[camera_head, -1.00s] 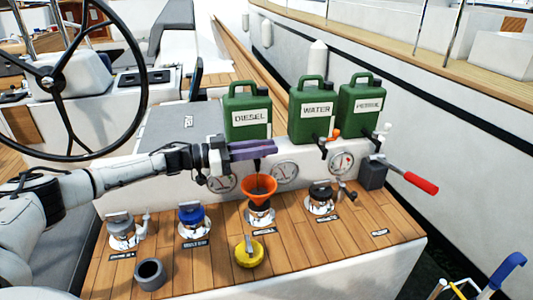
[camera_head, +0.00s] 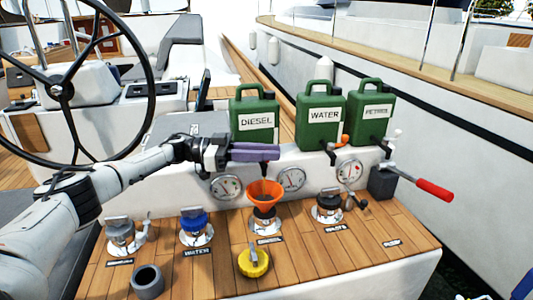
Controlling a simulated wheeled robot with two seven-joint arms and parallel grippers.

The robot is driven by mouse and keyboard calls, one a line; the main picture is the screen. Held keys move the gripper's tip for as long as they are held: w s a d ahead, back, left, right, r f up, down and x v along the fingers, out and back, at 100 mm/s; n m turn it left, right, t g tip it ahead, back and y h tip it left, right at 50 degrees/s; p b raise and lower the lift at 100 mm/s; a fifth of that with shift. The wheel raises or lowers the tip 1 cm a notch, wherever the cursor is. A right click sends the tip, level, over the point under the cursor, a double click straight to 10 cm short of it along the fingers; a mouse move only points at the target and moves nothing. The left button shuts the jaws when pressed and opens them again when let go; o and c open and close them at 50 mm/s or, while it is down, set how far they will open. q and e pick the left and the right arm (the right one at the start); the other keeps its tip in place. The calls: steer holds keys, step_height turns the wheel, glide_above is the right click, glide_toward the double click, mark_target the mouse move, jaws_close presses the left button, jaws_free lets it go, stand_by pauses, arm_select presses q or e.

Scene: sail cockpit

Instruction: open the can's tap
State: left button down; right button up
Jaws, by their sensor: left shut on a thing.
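A green can labelled DIESEL (camera_head: 255,120) stands upright at the back of the console, left of two similar cans. My left gripper (camera_head: 272,152), with purple fingers, reaches across the front of its lower part. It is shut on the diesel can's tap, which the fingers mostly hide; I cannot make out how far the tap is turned. A dark spout shows just below the fingers. An orange funnel (camera_head: 265,193) sits in the filler below it. My right gripper is not in view.
The WATER can (camera_head: 322,116) and PETROL can (camera_head: 372,113) stand to the right. Gauges line the console front. Several fillers, a yellow cap (camera_head: 254,263) and a grey ring (camera_head: 147,279) are on the wooden deck. A red-handled lever (camera_head: 433,190) juts out at right.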

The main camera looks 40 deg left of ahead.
arm_select(q)
steer(key=c, duration=1.7)
jaws_free()
steer(key=shift+c, duration=0.2)
steer(key=shift+o, duration=0.5)
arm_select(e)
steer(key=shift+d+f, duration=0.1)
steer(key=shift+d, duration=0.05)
arm_select(q)
steer(key=shift+r, duration=0.1)
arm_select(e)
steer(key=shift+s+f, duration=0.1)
arm_select(q)
step_height(320, 180, up, 10)
steer(key=shift+f+p, duration=0.1)
steer(key=shift+p, duration=0.35)
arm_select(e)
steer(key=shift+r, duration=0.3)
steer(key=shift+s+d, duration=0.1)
